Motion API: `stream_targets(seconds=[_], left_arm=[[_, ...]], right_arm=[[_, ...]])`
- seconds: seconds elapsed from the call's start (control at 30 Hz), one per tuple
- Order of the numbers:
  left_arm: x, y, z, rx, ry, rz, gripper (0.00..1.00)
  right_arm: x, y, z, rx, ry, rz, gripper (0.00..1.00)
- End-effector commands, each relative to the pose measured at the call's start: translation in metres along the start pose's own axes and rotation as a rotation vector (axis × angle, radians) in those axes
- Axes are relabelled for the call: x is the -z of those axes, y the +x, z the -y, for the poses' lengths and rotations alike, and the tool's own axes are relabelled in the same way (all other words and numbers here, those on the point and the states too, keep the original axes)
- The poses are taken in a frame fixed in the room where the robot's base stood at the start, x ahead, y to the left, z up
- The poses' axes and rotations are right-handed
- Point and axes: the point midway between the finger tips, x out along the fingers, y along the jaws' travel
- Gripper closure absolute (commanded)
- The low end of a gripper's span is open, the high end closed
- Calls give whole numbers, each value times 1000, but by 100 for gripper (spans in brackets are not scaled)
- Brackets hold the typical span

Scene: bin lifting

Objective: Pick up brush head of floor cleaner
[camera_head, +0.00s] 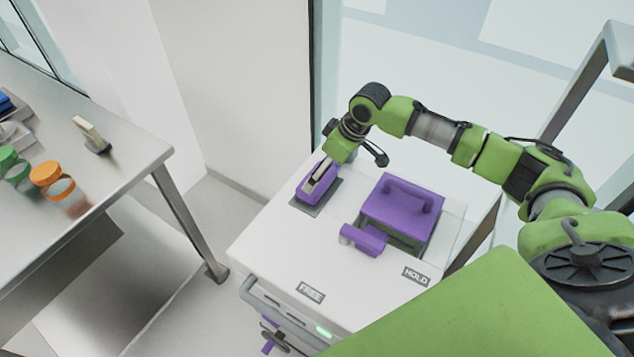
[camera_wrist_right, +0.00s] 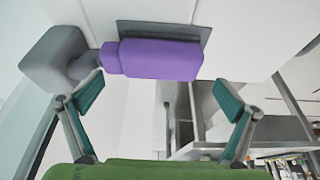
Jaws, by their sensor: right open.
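The floor cleaner (camera_head: 270,240) is a white machine with "FREE" and "HOLD" labels. A purple part (camera_head: 306,193) lies on a dark plate at its far left of the top. In the right wrist view the purple part (camera_wrist_right: 155,60) appears as a purple block with a grey knob at its left end; I cannot tell for sure whether it is the brush head. My right gripper (camera_head: 321,172) is directly above this part and partly hides it. In the wrist view my right gripper (camera_wrist_right: 160,95) is open, its fingers apart and nothing between them. My left gripper is not in view.
A metal table (camera_head: 110,165) at the left holds orange- and green-lidded jars. A white wall stands behind.

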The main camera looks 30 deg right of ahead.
Motion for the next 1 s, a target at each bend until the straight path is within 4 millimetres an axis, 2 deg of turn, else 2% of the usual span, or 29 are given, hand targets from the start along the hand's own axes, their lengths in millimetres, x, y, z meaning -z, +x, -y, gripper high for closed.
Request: stream_targets(seconds=[0.17, 0.3, 0.4, 0.67, 0.8, 0.83, 1.0], left_arm=[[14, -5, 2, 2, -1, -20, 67], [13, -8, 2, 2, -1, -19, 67], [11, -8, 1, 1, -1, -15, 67], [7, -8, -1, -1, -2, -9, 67], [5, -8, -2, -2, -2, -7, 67], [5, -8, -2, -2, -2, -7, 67], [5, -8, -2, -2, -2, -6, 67]], right_arm=[[1, 18, 1, 1, 0, 2, 0], [2, 40, 1, 1, 2, 2, 0], [2, 50, 1, 1, 0, 1, 0], [1, 53, 1, -1, -1, 0, 0], [1, 53, 1, -1, -1, 0, 34], [1, 53, 1, -1, -1, 0, 37], [2, 52, 1, -1, -1, -1, 37]])
